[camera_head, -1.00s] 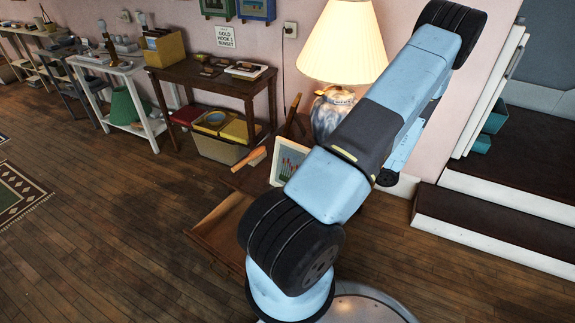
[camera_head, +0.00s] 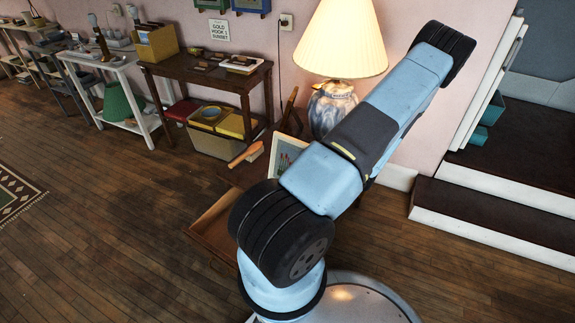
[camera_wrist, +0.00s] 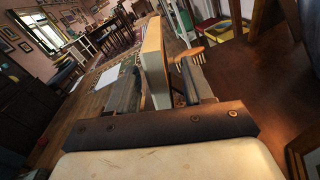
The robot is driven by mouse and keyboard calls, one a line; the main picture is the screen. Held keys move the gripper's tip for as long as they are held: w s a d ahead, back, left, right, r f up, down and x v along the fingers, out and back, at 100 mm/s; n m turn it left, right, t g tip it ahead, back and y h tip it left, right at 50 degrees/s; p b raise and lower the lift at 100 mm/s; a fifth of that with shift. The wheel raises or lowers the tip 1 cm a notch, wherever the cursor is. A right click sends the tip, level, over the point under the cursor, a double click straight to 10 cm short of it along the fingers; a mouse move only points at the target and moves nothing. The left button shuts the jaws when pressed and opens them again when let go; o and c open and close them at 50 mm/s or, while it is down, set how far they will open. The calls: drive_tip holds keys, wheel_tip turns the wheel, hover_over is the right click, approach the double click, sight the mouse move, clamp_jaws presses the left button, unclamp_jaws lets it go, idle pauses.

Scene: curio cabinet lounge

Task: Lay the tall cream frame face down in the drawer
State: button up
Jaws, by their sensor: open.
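The tall cream frame (camera_head: 287,158) stands upright on the small brown cabinet beside the lamp, its picture of reddish plants partly covered by my arm. In the wrist view the cream frame (camera_wrist: 154,62) shows edge-on, between the two fingers of my gripper (camera_wrist: 160,84). The gripper is open, with the fingers on either side of the frame; I cannot tell whether either one touches it. My arm hides the gripper in the head view. The drawer (camera_head: 213,228) is pulled out from the cabinet front, low down; the part in view looks empty.
An orange-handled brush (camera_head: 245,154) lies on the cabinet top (camera_wrist: 237,80), left of the frame. A lit lamp (camera_head: 332,105) stands close behind. A dark wooden frame (camera_wrist: 306,152) shows at the wrist view's lower right. Floor left of the drawer is clear.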

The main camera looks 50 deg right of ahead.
sight(297, 150)
drive_tip(key=shift+w+a+f, duration=0.1)
drive_tip(key=shift+w+a, duration=0.1)
drive_tip(key=shift+w, duration=0.7)
drive_tip(key=shift+w+a+f, duration=0.1)
drive_tip(key=shift+w+a, duration=0.15)
drive_tip(key=shift+w, duration=0.7)
drive_tip(key=shift+w+a, duration=0.2)
drive_tip(key=shift+w, duration=0.7)
drive_tip(key=shift+c, duration=0.2)
clamp_jaws()
